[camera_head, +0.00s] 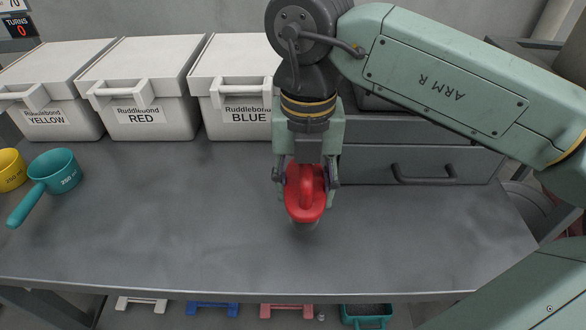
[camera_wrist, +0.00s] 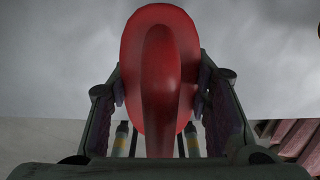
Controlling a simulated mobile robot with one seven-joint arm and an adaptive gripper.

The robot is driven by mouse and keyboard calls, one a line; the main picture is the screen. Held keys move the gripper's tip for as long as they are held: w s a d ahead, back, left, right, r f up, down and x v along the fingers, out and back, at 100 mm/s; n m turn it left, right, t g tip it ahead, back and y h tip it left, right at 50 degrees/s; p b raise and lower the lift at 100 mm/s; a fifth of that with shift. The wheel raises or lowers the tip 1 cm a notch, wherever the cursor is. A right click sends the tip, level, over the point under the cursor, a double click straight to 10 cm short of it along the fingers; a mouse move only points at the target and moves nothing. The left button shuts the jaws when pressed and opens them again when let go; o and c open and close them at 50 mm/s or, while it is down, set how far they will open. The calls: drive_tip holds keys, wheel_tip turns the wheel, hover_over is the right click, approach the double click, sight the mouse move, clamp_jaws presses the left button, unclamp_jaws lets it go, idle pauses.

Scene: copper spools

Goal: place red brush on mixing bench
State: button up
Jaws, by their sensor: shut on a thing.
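The red brush (camera_head: 306,205) is between the fingers of my gripper (camera_head: 306,180), over the middle of the grey mixing bench (camera_head: 180,225). My gripper is shut on the brush and points down. In the wrist view the brush (camera_wrist: 160,70) fills the middle, with a gripper finger on each side. The underside of the brush is hidden in the head view. A dark patch shows just below it, and I cannot tell whether it touches the bench top.
White lidded bins labelled yellow (camera_head: 50,110), red (camera_head: 140,110) and blue (camera_head: 235,100) stand along the back. A teal scoop (camera_head: 55,170) and a yellow scoop (camera_head: 10,170) are at the left. A grey drawer unit (camera_head: 420,165) is at the back right. The front of the bench is clear.

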sight(296, 172)
drive_tip(key=w, duration=0.2)
drive_tip(key=w+a, duration=0.1)
drive_tip(key=w, duration=0.2)
drive_tip(key=shift+w+a+f+p, duration=0.1)
drive_tip(key=shift+f+p, duration=0.1)
drive_tip(key=shift+p, duration=0.2)
drive_tip(key=f, duration=0.2)
drive_tip(key=shift+w+f+p, duration=0.35)
drive_tip(key=shift+f, duration=0.05)
drive_tip(key=shift+a+f, duration=0.1)
drive_tip(key=shift+f, duration=0.35)
drive_tip(key=shift+f+b, duration=0.25)
drive_tip(key=shift+b, duration=0.05)
drive_tip(key=o, duration=1.2)
drive_tip(key=shift+r, duration=0.1)
drive_tip(key=shift+o, duration=0.2)
drive_tip(key=shift+r, duration=0.1)
